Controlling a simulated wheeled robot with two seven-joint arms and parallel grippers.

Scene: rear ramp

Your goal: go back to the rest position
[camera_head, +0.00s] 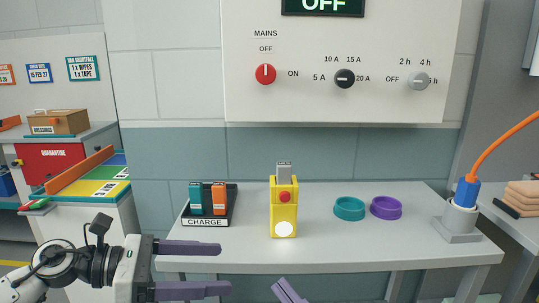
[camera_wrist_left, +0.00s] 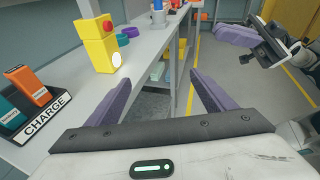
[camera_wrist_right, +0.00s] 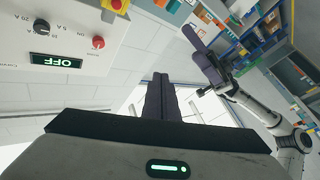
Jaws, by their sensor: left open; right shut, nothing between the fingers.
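My left gripper (camera_head: 192,269) is in front of the table's front left edge in the head view, its two purple fingers spread apart and empty. The fingers also show in the left wrist view (camera_wrist_left: 158,98), with the table edge beyond them. My right gripper (camera_head: 289,290) shows only as purple fingertips at the bottom of the head view, below the table's front edge. In the right wrist view its fingers (camera_wrist_right: 160,97) are together with nothing between them. The left arm with its gripper (camera_wrist_right: 207,60) shows at the right of that view.
The table (camera_head: 330,253) holds a charge tray (camera_head: 207,221) with a teal and an orange block, a yellow device (camera_head: 284,212), teal (camera_head: 349,209) and purple (camera_head: 386,208) rings, and a grey holder (camera_head: 457,226) with a blue plug. A control panel (camera_head: 340,100) hangs behind.

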